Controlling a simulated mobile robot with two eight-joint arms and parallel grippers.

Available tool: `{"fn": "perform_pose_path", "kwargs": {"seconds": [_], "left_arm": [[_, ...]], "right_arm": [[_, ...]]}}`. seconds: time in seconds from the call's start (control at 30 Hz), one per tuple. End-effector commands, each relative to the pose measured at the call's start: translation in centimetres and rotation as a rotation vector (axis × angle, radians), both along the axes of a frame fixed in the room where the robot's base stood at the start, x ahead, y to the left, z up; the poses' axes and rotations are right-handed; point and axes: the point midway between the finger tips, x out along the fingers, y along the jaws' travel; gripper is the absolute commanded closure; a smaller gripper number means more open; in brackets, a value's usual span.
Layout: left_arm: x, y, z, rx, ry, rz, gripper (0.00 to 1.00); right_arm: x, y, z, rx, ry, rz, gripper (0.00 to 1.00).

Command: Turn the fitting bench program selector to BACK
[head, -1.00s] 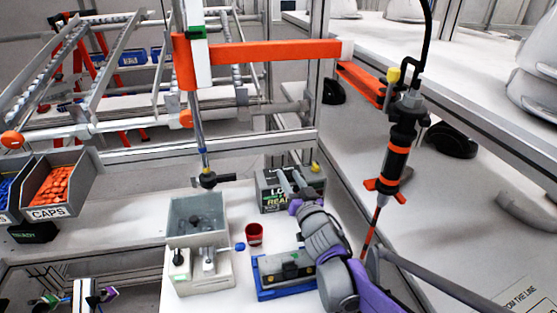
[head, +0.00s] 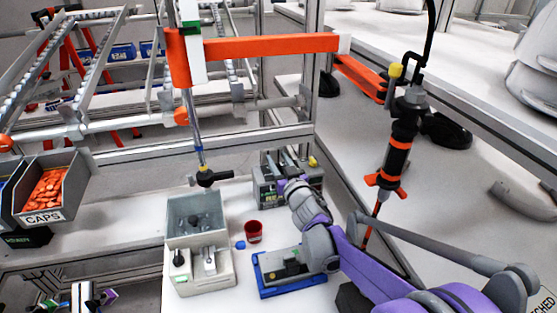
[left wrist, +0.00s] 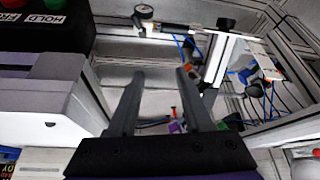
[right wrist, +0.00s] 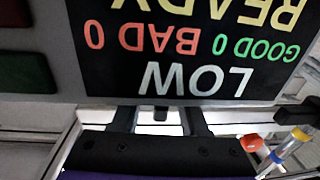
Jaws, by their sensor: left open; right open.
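The beige bench unit (head: 200,270) with a clear-walled chamber stands on the white bench in the head view. It carries a dark knob (head: 178,258) and a small lever block (head: 209,260); I cannot read any BACK marking or tell which is the selector. My right gripper (head: 284,166) is open at the dark display box (head: 272,190) behind it. In the right wrist view the display (right wrist: 190,50) is upside down, reading READY, GOOD 0, BAD 0, LOW, above my open, empty fingers (right wrist: 158,118). My left gripper (left wrist: 158,85) is open and empty, low at left.
A red cup (head: 253,231) and a blue-based fixture (head: 290,272) stand right of the unit. A hanging orange-and-black tool (head: 398,150) and an orange beam (head: 270,50) are above. A CAPS bin (head: 45,195) holds orange caps at left.

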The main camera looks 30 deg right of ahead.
Motion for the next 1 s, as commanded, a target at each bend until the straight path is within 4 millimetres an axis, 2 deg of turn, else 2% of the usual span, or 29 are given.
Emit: {"fn": "perform_pose_path", "kwargs": {"seconds": [0.2,0.43,0.77,0.87,1.0], "left_arm": [[0.0,0.0,0.0,0.0,0.0,0.0,0.5],[0.0,0.0,0.0,0.0,0.0,0.0,0.5],[-0.1,0.0,-0.2,0.0,0.001,0.0,0.5],[-0.3,0.0,-1.4,0.0,0.006,0.0,0.5],[-0.9,0.0,-4.0,0.0,0.017,0.0,0.5]], "right_arm": [[0.0,0.0,0.0,0.0,0.0,0.0,0.58],[0.0,0.0,0.0,0.001,0.0,0.0,0.99],[0.0,0.0,-0.1,0.0,0.0,0.002,1.0],[0.0,-0.1,-0.4,-0.003,-0.004,0.014,1.0],[0.0,-0.1,-0.7,-0.005,-0.009,0.054,1.0]]}}
